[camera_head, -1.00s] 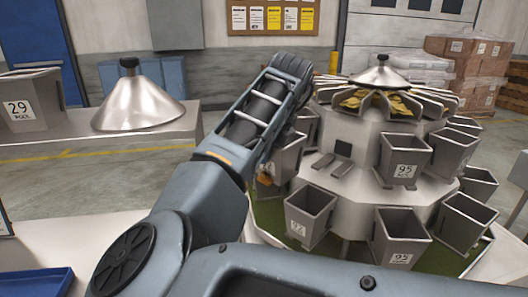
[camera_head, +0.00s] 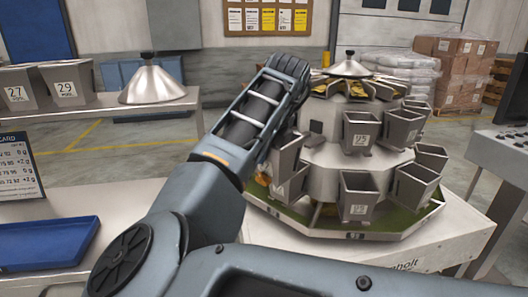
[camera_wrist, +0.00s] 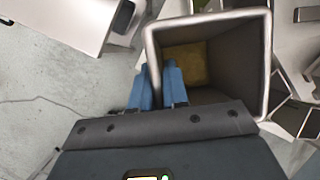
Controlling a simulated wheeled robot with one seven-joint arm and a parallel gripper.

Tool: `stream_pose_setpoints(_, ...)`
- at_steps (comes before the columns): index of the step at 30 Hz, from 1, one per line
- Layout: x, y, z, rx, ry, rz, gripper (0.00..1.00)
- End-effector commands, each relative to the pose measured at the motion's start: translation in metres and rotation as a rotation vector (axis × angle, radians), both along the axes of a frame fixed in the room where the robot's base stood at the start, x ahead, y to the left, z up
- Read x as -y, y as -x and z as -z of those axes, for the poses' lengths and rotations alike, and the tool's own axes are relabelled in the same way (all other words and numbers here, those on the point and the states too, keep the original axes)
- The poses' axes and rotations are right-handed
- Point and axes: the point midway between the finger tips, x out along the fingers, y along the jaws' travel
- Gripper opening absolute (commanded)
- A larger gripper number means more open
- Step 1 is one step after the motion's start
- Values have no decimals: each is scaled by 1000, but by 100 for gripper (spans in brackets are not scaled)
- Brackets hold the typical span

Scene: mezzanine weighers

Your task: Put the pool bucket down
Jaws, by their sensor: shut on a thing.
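In the wrist view my gripper (camera_wrist: 155,72) has its two blue fingers closed over the left wall of the pool bucket (camera_wrist: 243,62), one finger outside and one inside. The bucket is a square, open-topped metal bin seen from above, with something yellow-brown at its bottom. In the head view my forearm hides the gripper. Grey buckets show partly beside and behind the forearm, and I cannot tell there which one is held. The round weigher (camera_head: 324,178) stands just beyond, ringed with several numbered buckets.
A metal shelf (camera_head: 110,112) at left holds buckets labelled 27 (camera_head: 17,91) and 29 (camera_head: 66,85) and a steel cone (camera_head: 151,84). Below it are a blue tray (camera_head: 45,246) and a printed card (camera_head: 20,165). A control console (camera_head: 500,150) stands at right.

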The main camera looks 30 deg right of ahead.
Motion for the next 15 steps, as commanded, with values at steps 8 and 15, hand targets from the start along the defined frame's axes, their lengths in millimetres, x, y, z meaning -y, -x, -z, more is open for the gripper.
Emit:
stream_pose_setpoints(8,-2,5,10,-1,1,-61,0)
stream_pose_setpoints(15,-5,13,28,-1,2,-164,0)
